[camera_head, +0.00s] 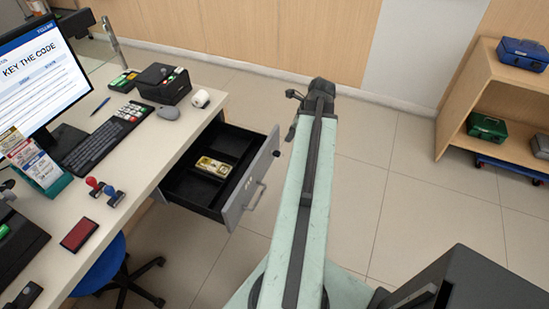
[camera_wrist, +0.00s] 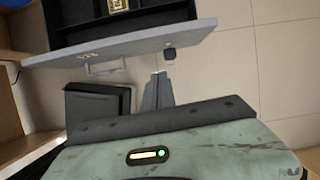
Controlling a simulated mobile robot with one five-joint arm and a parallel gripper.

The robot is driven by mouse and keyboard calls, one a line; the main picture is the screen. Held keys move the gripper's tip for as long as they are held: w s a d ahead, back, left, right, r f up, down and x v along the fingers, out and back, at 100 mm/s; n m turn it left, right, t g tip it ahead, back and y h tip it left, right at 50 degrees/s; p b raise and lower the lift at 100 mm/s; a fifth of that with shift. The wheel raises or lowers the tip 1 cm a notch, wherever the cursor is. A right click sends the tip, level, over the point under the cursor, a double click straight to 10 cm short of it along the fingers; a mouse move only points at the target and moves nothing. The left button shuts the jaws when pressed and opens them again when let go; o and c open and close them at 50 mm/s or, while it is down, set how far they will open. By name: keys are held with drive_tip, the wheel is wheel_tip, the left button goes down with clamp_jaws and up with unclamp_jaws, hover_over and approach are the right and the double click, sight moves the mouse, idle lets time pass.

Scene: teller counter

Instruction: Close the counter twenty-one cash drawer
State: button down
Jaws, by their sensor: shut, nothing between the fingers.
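The cash drawer (camera_head: 232,143) stands pulled out from under the counter (camera_head: 120,190). Its black tray has compartments, with a gold-coloured item (camera_head: 213,167) in one. The grey drawer front (camera_head: 247,185) carries a bar handle (camera_head: 257,196), a dark knob and small marks too small to read. In the wrist view the drawer front (camera_wrist: 125,42) spans the top, with its handle (camera_wrist: 103,68) and the dark knob (camera_wrist: 170,54). My gripper (camera_wrist: 158,75) is shut and empty, below the front and just right of the handle, apparently apart from it. In the head view my arm extends right of the drawer.
On the counter are a monitor (camera_head: 40,75), keyboard (camera_head: 88,142), black device (camera_head: 163,83), stamps (camera_head: 103,190) and red pad (camera_head: 80,234). A blue stool (camera_head: 103,265) stands below. A wooden shelf (camera_head: 470,85) with cash boxes is at right. Tiled floor beyond the drawer is clear.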

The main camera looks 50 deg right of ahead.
drive_tip(key=w+a+f+b, duration=0.1)
drive_tip(key=w+f+b, duration=0.5)
drive_tip(key=f+b, duration=0.3)
drive_tip(key=shift+w+a+f+m, duration=0.15)
drive_tip(key=shift+w+f+m, duration=0.15)
drive_tip(key=shift+w, duration=0.1)
